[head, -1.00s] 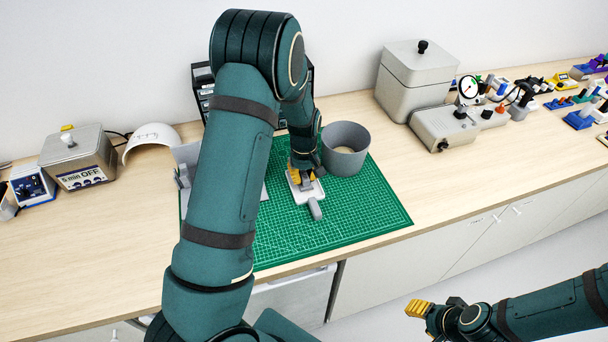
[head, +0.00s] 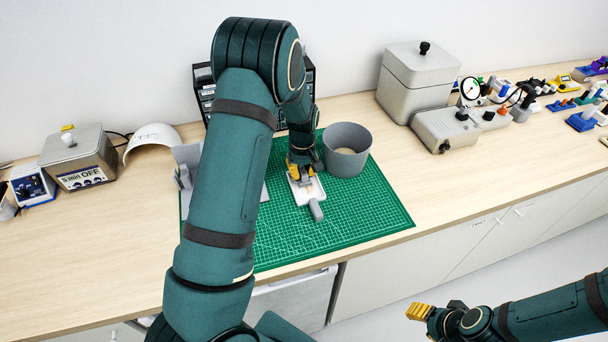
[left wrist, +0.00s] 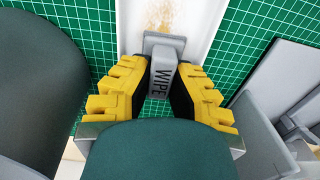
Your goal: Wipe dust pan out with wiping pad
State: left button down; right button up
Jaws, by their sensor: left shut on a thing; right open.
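The white dust pan (head: 312,187) lies on the green mat, its grey handle (head: 317,211) toward the front edge. In the left wrist view, the pan (left wrist: 197,18) has brownish dust on its inner surface. My left gripper (head: 300,176) is over the pan's back part. It is shut on the grey wiping pad (left wrist: 163,72), marked WIPE, gripping its upright block. The pad's flat base is at the pan; whether it touches the surface I cannot tell. My right gripper (head: 418,311) is open and empty, off the bench at lower right.
A grey round bin (head: 346,150) stands close right of my left gripper. The green cutting mat (head: 370,215) is clear at front right. A grey holder (head: 186,160) stands left, partly behind my arm. Drawers (head: 203,88) are behind.

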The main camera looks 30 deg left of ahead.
aim_at(308, 191)
pick_arm(q)
jog(key=shift+s+d+f+p, duration=0.15)
jog(key=shift+s+d+p, duration=0.2)
jog(key=shift+s+d, duration=1.4)
jog(key=shift+w+a+b, duration=0.35)
jog(key=shift+w+a, duration=1.4)
jog(key=shift+s+d, duration=0.85)
jog(key=shift+d, duration=0.1)
jog(key=shift+s+d+p, duration=0.5)
jog(key=shift+s+d, duration=0.2)
jog(key=shift+d, duration=0.2)
jog(key=shift+w+a, duration=0.75)
jog(key=shift+a, duration=0.15)
notch_tip(308, 191, up, 8)
jog(key=p, duration=0.5)
jog(key=shift+p, duration=0.3)
